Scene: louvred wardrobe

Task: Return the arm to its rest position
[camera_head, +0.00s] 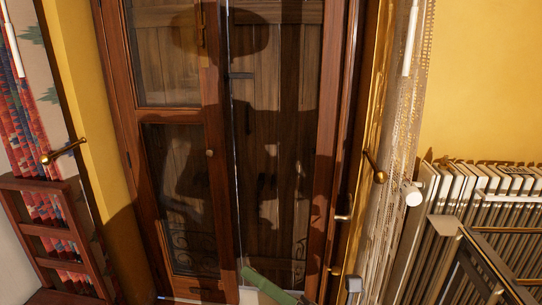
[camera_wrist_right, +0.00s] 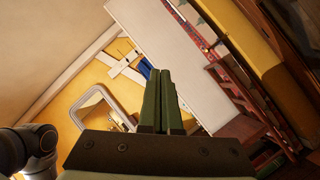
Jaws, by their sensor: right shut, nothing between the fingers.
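My left gripper is in neither view. Most of the right arm is hidden below the head view.
The wardrobe has glass-panelled doors with a small round knob (camera_head: 210,153); my shadow falls on it. A dark red wooden shelf (camera_head: 47,232) stands at the left. A white radiator (camera_head: 500,190) and a beaded curtain (camera_head: 408,130) are at the right. A framed mirror (camera_wrist_right: 101,108) shows in the wrist view.

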